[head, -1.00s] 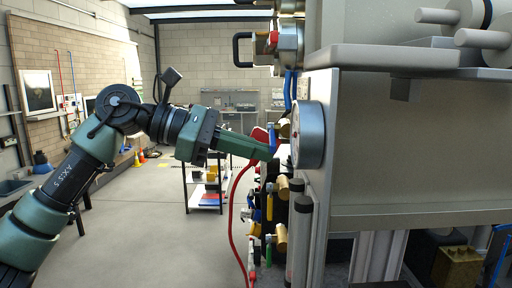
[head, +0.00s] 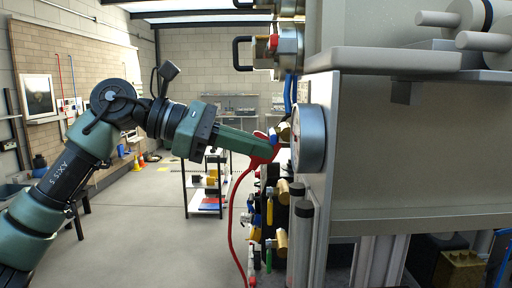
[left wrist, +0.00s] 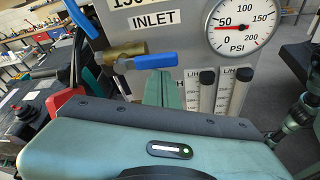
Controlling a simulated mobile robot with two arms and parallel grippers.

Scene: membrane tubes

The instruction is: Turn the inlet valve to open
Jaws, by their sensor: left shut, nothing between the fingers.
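The inlet valve has a brass body (left wrist: 122,52) below the INLET label in the left wrist view. Its blue lever (left wrist: 156,60) points right, nearly level and roughly in line with the brass body. In the head view the blue lever (head: 273,134) shows as a small patch beside the panel edge. My left gripper (head: 270,152) is shut and empty, reaching right towards the panel. In the left wrist view its fingers (left wrist: 164,88) are just below the lever; I cannot tell whether they touch it. My right gripper is not in view.
A round pressure gauge (left wrist: 242,25) sits right of the valve, above flow meters (left wrist: 207,92). A red hose (head: 233,215) hangs below the gripper. Several brass valves stand lower on the panel. Floor (head: 150,220) to the left is clear.

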